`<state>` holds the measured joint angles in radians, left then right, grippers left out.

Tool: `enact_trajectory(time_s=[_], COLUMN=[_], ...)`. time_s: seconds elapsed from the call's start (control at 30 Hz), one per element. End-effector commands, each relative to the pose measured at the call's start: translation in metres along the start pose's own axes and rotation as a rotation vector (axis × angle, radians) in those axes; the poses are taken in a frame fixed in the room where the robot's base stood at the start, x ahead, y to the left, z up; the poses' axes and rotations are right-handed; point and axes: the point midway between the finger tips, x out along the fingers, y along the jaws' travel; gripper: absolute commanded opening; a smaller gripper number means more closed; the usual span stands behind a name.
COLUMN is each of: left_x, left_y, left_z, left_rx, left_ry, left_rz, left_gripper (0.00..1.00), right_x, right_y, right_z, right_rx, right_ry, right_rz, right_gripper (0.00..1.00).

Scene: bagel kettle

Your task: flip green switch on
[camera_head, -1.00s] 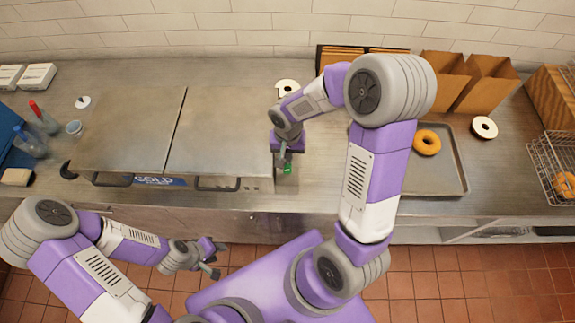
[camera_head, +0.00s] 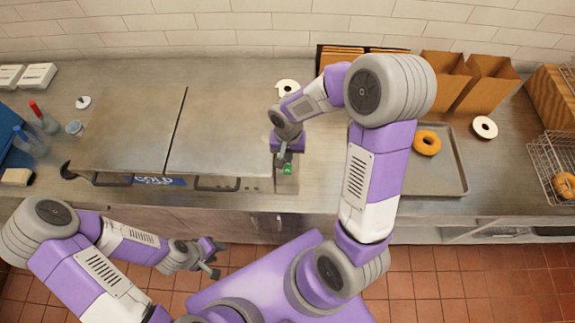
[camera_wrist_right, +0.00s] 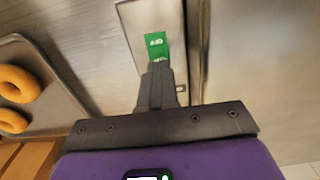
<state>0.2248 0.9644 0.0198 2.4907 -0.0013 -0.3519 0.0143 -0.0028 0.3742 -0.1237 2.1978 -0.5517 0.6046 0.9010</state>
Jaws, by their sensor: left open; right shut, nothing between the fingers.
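The green switch (camera_head: 288,169) sits on a metal plate at the front of the counter, just right of the cold unit. In the right wrist view the green switch (camera_wrist_right: 156,45) shows white markings, and its lower end is hidden by the fingertips. My right gripper (camera_head: 284,160) is shut and empty, with its fingers at the switch. In the right wrist view the shut fingertips (camera_wrist_right: 157,70) overlap the switch's near end; I cannot tell whether they touch it. My left gripper (camera_head: 213,260) is open and empty, low over the floor in front of the counter.
The cold unit (camera_head: 220,130) with two lids and front handles stands left of the switch. A tray (camera_head: 450,185) with a bagel (camera_head: 427,143) lies to the right. Paper bags (camera_head: 487,82) stand behind it. A wire basket (camera_head: 553,160) is at the far right.

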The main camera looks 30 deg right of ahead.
Motion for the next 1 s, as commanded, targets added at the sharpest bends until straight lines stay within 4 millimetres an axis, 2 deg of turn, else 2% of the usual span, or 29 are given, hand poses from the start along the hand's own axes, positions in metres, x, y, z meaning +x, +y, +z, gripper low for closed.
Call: enact_trajectory(time_s=[1.0], left_x=[0.014], left_y=[-0.005], left_z=[-0.001], left_rx=[0.000], left_ry=[0.000], left_rz=[0.000], left_gripper=[0.40], right_x=[0.015], right_y=[0.000], right_z=[0.000], right_rx=[0.000], right_ry=[0.000], right_rz=[0.000], right_gripper=[0.00])
